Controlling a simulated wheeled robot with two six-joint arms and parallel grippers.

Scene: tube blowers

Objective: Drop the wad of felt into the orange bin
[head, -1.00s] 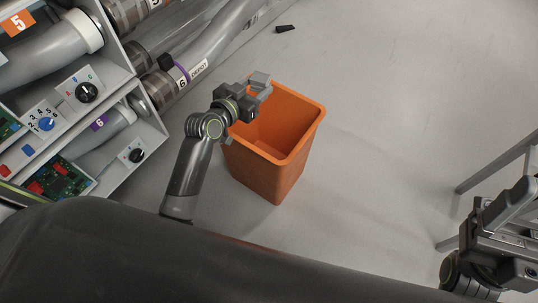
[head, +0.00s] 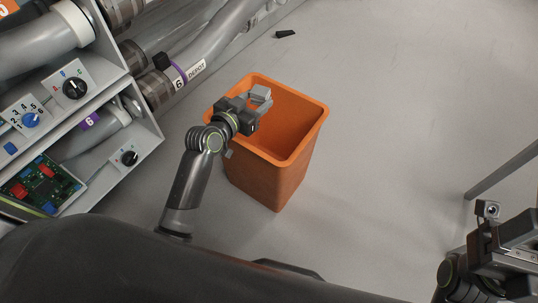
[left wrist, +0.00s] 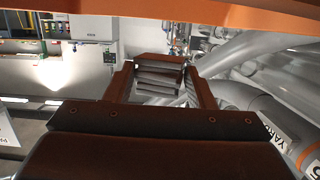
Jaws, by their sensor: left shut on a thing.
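The orange bin (head: 268,175) stands on the floor in the middle of the head view, its opening facing up. My left gripper (head: 262,97) is over the opening, near the bin's back left corner. It is shut on a small grey thing, which I take to be the wad of felt. In the left wrist view, folded grey material (left wrist: 160,76) shows between the fingers, and an orange rim (left wrist: 200,12) crosses the top. My right gripper (head: 505,238) is at the lower right, apart from the bin, partly cut off; its jaws are unclear.
A rack with grey tubes, dials and a circuit board (head: 42,185) stands at the left. A tube labelled 6 DEPOT (head: 190,72) runs behind the bin. A small black piece (head: 285,34) lies on the floor. The floor right of the bin is clear.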

